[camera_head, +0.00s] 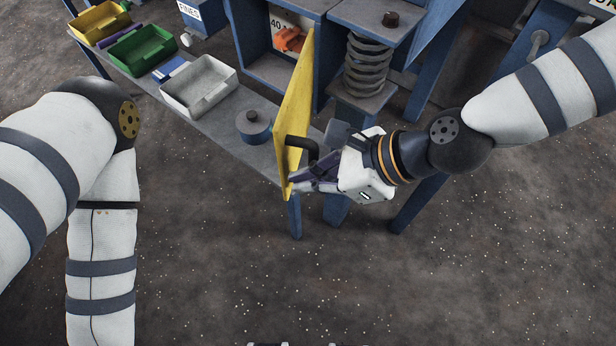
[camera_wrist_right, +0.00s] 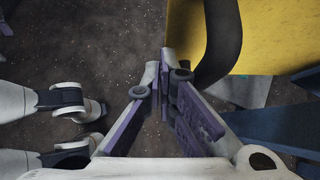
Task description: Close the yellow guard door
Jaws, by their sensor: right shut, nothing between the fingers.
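The yellow guard door (camera_head: 293,110) stands open, swung out from the blue machine frame and seen nearly edge-on. Its dark curved handle (camera_head: 301,146) sticks out on the right face near the front edge. My right gripper (camera_head: 296,187) is at the handle, just below it in the head view. In the right wrist view the fingers (camera_wrist_right: 165,62) are shut with nothing between them. The handle (camera_wrist_right: 225,40) passes just right of the fingertips, and the yellow door (camera_wrist_right: 280,35) is behind it; I cannot tell whether they touch. My left gripper is out of view.
The opening behind the door shows an orange part (camera_head: 290,39). A coil spring (camera_head: 367,68) stands right of the door. The grey bench (camera_head: 222,128) on the left holds a white bin (camera_head: 199,88), a green bin (camera_head: 142,50), a yellow bin (camera_head: 98,22) and a blue round weight (camera_head: 253,127).

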